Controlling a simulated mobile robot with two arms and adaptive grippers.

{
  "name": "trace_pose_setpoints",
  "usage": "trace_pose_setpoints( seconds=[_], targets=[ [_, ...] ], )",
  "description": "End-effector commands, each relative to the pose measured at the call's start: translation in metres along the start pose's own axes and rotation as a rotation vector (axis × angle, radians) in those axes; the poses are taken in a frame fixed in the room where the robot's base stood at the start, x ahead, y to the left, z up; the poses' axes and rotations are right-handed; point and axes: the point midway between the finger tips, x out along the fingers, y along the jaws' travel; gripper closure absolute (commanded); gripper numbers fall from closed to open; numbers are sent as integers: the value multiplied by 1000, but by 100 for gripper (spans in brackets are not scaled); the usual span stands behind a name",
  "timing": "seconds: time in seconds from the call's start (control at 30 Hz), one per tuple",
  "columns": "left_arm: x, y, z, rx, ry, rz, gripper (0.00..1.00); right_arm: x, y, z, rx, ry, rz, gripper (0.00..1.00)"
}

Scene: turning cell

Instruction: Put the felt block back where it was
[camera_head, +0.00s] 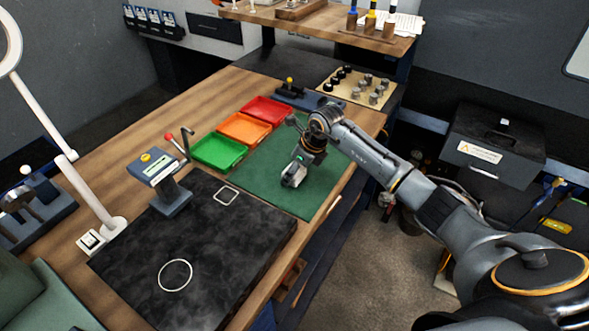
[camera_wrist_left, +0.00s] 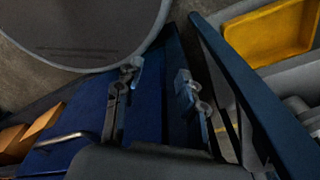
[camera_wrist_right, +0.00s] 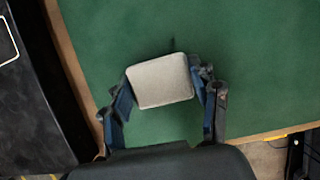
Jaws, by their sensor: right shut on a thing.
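The felt block (camera_wrist_right: 160,82) is a pale grey, rounded square block. My right gripper (camera_wrist_right: 163,92) is shut on it, with one finger on each side, over the green mat (camera_wrist_right: 250,60). In the head view my right gripper (camera_head: 293,180) points down at the mat's left part; I cannot tell whether the block touches the mat. The dark stone plate (camera_head: 220,235) bears a small empty white rounded-square outline (camera_head: 226,196) and an empty white circle outline (camera_head: 175,275). My left gripper (camera_wrist_left: 160,85) is open and empty, away from the bench top, and outside the head view.
Green (camera_head: 218,151), orange (camera_head: 245,128) and red (camera_head: 267,110) trays line the mat's far left side. A gauge stand (camera_head: 170,195) rises at the plate's back edge. A lamp arm (camera_head: 60,150) stands at left. The plate's middle is clear.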

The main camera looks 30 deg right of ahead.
Motion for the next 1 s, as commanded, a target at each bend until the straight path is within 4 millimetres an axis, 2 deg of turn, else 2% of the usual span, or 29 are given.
trace_pose_setpoints(
  seconds=[0.03, 0.07, 0.17, 0.47, 0.57, 0.63, 0.77, 1.0],
  targets=[
    [4, 0, 0, 0, 0, 0, 60, 3, 0, -1, 0, 0, -1, 65],
    [2, 0, 0, 1, 0, 0, 60, 2, 0, -1, 0, 0, 0, 36],
    [2, 0, 0, 1, 0, 0, 60, 1, 0, 0, 0, 0, 0, 17],
    [2, 0, 0, 2, 0, 0, 60, 1, 0, 0, 0, 0, 0, 17],
    [-3, 0, -1, 2, 1, 0, 60, -3, 0, 2, 0, -1, 0, 17],
    [2, 0, -1, 2, 2, 1, 60, -8, -1, 1, -1, -3, -2, 17],
    [8, 0, -1, 3, 3, 0, 60, -32, -2, 0, -3, -3, -6, 17],
    [21, 0, 0, 3, 4, 0, 60, -84, -2, 0, -1, -4, -5, 17]
  ],
)
